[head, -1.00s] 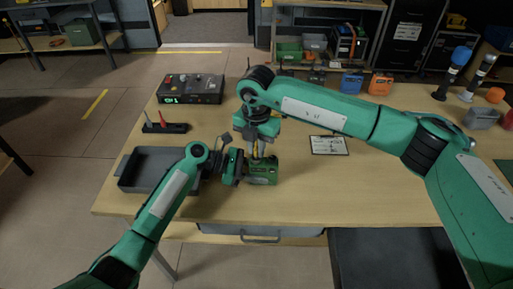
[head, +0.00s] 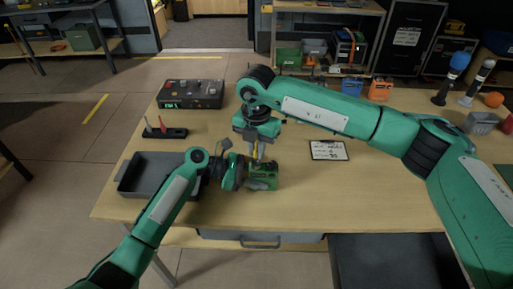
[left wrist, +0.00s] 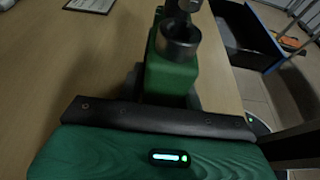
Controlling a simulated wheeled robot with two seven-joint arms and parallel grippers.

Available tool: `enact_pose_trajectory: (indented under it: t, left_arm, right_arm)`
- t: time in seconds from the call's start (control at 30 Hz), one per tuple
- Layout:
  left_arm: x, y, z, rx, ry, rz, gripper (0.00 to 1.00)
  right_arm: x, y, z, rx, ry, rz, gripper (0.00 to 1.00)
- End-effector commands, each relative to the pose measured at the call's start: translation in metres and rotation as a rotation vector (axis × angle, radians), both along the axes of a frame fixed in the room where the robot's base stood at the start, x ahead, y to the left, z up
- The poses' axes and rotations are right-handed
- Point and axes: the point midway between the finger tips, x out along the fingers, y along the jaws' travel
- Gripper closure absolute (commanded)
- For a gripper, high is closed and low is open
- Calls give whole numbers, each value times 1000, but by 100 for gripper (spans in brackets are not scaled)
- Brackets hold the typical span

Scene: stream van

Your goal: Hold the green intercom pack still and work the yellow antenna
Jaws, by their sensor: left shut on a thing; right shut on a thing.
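The green intercom pack (head: 264,179) stands on the wooden table near its front edge. The left wrist view shows its green body (left wrist: 172,72) close up, with a round metal part on top. My left gripper (head: 247,175) is shut on the pack from its left side. The yellow antenna (head: 255,152) shows as a short yellow piece above the pack. My right gripper (head: 259,146) points down from above and is shut on the antenna. Its fingers hide most of the antenna.
A grey tray (head: 127,187) lies left of the pack. A dark rack with small sticks (head: 165,133) and a control box (head: 190,94) stand behind it. A clipboard (head: 328,150) lies to the right. The right front of the table is clear.

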Motion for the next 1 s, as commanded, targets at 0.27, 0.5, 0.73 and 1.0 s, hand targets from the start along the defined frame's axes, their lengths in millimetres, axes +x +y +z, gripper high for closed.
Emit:
enact_pose_trajectory:
  t: [0.27,0.5,0.73,1.0]
  left_arm:
    - [0,0,0,0,0,0,90]
    - [0,0,0,0,0,0,90]
    - [0,0,0,0,0,0,90]
    - [0,0,0,0,0,0,39]
  right_arm:
    - [0,0,14,0,-2,0,100]
    - [0,0,28,0,-1,0,100]
    - [0,0,30,1,0,0,100]
    - [0,0,29,0,0,0,100]
